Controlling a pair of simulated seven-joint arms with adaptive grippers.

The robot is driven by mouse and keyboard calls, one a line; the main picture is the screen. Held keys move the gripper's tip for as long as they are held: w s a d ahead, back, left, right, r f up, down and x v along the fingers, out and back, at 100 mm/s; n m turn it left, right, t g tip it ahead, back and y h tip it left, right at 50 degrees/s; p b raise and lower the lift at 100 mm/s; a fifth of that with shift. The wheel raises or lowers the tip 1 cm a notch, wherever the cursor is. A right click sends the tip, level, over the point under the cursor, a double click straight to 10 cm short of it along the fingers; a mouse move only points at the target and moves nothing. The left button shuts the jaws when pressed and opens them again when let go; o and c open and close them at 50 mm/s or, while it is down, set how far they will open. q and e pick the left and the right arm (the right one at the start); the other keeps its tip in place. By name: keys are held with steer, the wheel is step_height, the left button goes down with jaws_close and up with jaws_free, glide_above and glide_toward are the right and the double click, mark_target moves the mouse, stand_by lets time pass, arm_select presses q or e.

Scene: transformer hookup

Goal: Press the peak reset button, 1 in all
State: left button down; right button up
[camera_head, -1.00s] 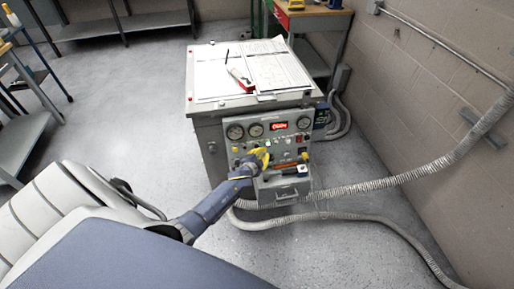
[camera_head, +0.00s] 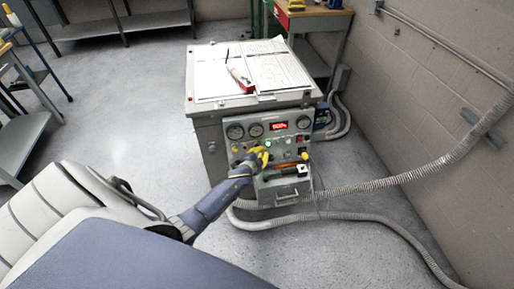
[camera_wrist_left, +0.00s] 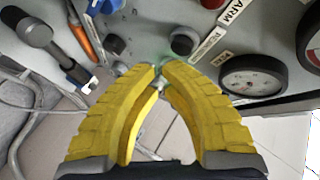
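The grey test cabinet's front panel (camera_head: 222,137) carries gauges, a red lit display (camera_head: 279,126) and several small controls. In the left wrist view a dark round button (camera_wrist_left: 184,40) sits beside a white label (camera_wrist_left: 207,43) that is hard to read; I cannot be sure it is the peak reset button. My left gripper (camera_head: 264,155), with yellow fingers, is at the panel below the gauges. In the left wrist view its fingertips (camera_wrist_left: 160,66) come together just short of the dark button, with a green glow beside them. Nothing clear is held. I cannot tell whether they touch the panel. My right gripper is out of view.
A gauge (camera_wrist_left: 252,80) is close to the right finger. Another dark knob (camera_wrist_left: 115,45) and an orange-handled tool (camera_wrist_left: 85,35) are to the left. A thick ribbed hose (camera_head: 380,187) runs right. Papers (camera_head: 262,72) lie on top.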

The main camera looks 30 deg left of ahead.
arm_select(q)
steer(key=shift+w+a, duration=0.1)
steer(key=shift+a, duration=0.05)
stand_by(0.8)
steer(key=shift+w+a, duration=0.15)
steer(key=shift+w, duration=0.05)
steer(key=shift+w+a+f, duration=0.15)
steer(key=shift+w+a, duration=0.15)
stand_by(1.2)
steer(key=shift+s+d, duration=0.6)
steer(key=shift+s+d, duration=0.1)
stand_by(0.3)
steer(key=shift+s+d+r, duration=0.3)
steer(key=shift+s+d, duration=0.55)
steer(key=shift+s+d+r, duration=0.25)
steer(key=shift+s+d, duration=0.55)
